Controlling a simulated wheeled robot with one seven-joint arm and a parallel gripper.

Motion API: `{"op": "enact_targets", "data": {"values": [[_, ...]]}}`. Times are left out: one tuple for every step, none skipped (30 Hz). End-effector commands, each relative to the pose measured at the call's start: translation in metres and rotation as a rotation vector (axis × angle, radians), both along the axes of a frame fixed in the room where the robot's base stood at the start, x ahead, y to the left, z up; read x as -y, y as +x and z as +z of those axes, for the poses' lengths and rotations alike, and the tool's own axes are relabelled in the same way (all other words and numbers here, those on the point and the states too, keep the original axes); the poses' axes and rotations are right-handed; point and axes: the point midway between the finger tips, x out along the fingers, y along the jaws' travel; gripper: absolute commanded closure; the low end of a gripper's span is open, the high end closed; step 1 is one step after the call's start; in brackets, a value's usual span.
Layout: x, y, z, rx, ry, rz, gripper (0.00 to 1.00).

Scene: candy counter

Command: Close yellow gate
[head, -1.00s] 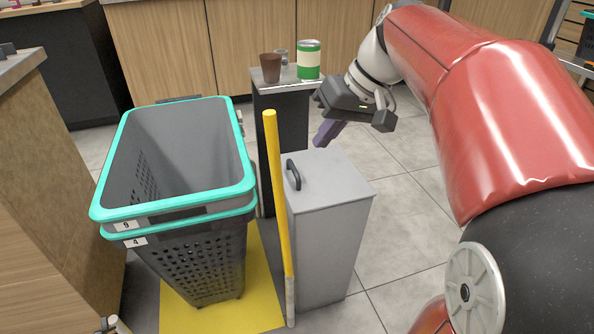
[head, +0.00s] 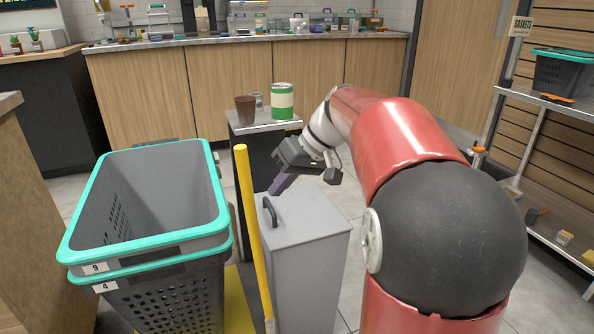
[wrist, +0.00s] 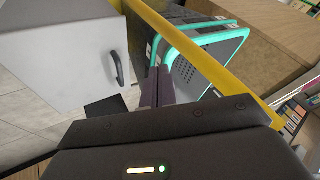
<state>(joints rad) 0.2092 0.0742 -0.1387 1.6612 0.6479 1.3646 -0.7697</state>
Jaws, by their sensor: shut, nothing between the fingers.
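The yellow gate shows as a long yellow bar (head: 253,235) in the head view, between the stacked baskets and a grey box. The bar crosses the wrist view diagonally (wrist: 215,62), beyond my fingers. My gripper (head: 274,189) is shut and empty, pointing down just above the grey box's top near its black handle. Its dark purple fingers (wrist: 159,72) appear close to the bar in the wrist view; I cannot tell whether they touch it. The bar's lower end is cut off in the head view.
Grey baskets with teal rims (head: 150,250) stand left of the bar on a yellow mat (head: 237,305). The grey box (head: 308,262) has a black handle (head: 269,212). Behind it, a small stand (head: 268,127) holds a brown cup and a green can. A shelf rack stands at right.

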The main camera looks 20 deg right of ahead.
Motion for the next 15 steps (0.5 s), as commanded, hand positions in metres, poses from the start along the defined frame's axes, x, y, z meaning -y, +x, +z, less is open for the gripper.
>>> {"op": "enact_targets", "data": {"values": [[-0.010,-0.003,0.002,0.005,-0.001,0.006,1.00],[-0.013,-0.003,0.002,0.005,-0.001,0.004,1.00],[-0.017,-0.004,0.002,0.004,-0.001,0.003,1.00],[-0.020,-0.005,0.002,0.004,-0.001,0.003,1.00],[-0.022,-0.005,0.002,0.004,-0.001,0.003,1.00],[-0.025,-0.006,0.002,0.004,-0.001,0.003,1.00],[-0.026,-0.006,0.001,0.004,-0.001,0.002,1.00],[-0.028,-0.006,0.001,0.004,-0.001,0.002,1.00],[-0.029,-0.006,0.001,0.003,-0.001,0.001,1.00],[-0.029,-0.006,0.001,0.003,-0.001,0.001,1.00],[-0.029,-0.006,0.001,0.003,-0.001,0.001,1.00],[-0.029,-0.006,0.001,0.003,-0.001,0.000,1.00],[-0.029,-0.006,0.001,0.003,-0.001,0.000,1.00],[-0.029,-0.006,0.001,0.003,-0.001,0.000,1.00],[-0.029,-0.006,0.001,0.003,-0.001,0.000,1.00]]}}
